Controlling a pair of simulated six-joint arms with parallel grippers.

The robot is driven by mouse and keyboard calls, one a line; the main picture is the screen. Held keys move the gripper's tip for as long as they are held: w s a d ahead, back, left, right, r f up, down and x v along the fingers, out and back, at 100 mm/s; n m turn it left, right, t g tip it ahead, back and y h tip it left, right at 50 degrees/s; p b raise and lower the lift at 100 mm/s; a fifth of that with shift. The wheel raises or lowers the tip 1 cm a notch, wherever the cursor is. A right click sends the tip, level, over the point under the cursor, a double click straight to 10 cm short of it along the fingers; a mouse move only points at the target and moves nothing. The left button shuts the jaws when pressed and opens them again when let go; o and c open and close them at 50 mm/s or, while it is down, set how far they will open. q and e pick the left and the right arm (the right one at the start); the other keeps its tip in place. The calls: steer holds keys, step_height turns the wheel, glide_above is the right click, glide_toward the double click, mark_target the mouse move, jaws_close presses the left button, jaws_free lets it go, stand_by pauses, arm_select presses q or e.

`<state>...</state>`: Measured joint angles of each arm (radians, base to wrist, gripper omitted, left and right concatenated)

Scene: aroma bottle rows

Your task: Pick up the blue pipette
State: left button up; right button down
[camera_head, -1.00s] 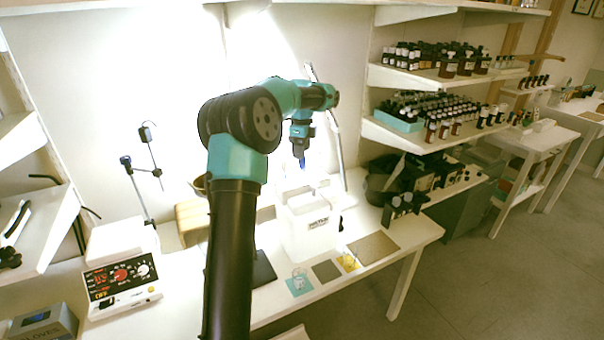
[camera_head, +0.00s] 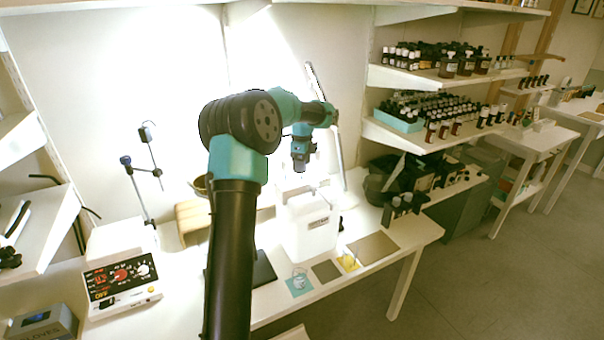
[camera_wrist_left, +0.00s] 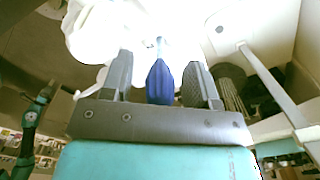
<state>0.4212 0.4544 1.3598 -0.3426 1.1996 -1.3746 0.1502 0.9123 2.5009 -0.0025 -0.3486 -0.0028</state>
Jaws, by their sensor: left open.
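The blue pipette (camera_wrist_left: 160,84) shows in the left wrist view between the two dark fingers of my left gripper (camera_wrist_left: 159,60). A gap shows on each side of it, so the gripper is open around it and not closed on it. Its thin end points toward a white container. In the head view my left gripper (camera_head: 300,165) hangs above the white labelled container (camera_head: 310,230) on the bench. I cannot make out the pipette there. My right gripper does not show.
A control box with red digits (camera_head: 122,285) stands at the left of the bench. Small coloured mats (camera_head: 326,271) lie in front of the container. A dark pot (camera_head: 378,185) and shelves of bottles (camera_head: 440,65) are to the right.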

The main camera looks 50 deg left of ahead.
arm_select(q)
steer(key=c, duration=0.7)
steer(key=shift+o, duration=0.2)
steer(key=shift+r, duration=0.15)
step_height(320, 180, up, 10)
steer(key=shift+f, duration=0.1)
steer(key=shift+w+d, duration=0.1)
stand_by(0.5)
